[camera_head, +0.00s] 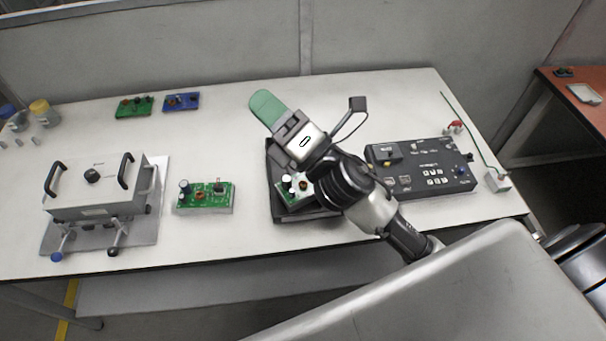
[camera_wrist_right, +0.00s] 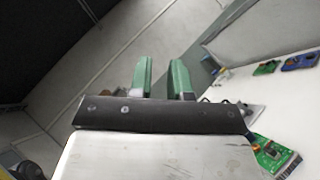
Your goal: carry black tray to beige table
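The black tray (camera_head: 305,217) lies on the pale work table (camera_head: 220,130), with a green circuit board (camera_head: 291,190) in it. My right arm crosses above the tray and hides much of it. My right gripper (camera_head: 266,106) extends past the tray's far side, above the table. In the right wrist view, its two green fingers (camera_wrist_right: 162,78) stand apart with nothing between them. My left gripper is not in view. I cannot tell whether this pale table is the beige one.
A grey box device (camera_head: 95,190) stands at the left, with a green board (camera_head: 206,196) beside it. A black control panel (camera_head: 420,167) is right of the tray. Small boards (camera_head: 135,107) lie at the back. A reddish-brown table (camera_head: 580,95) stands at the far right.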

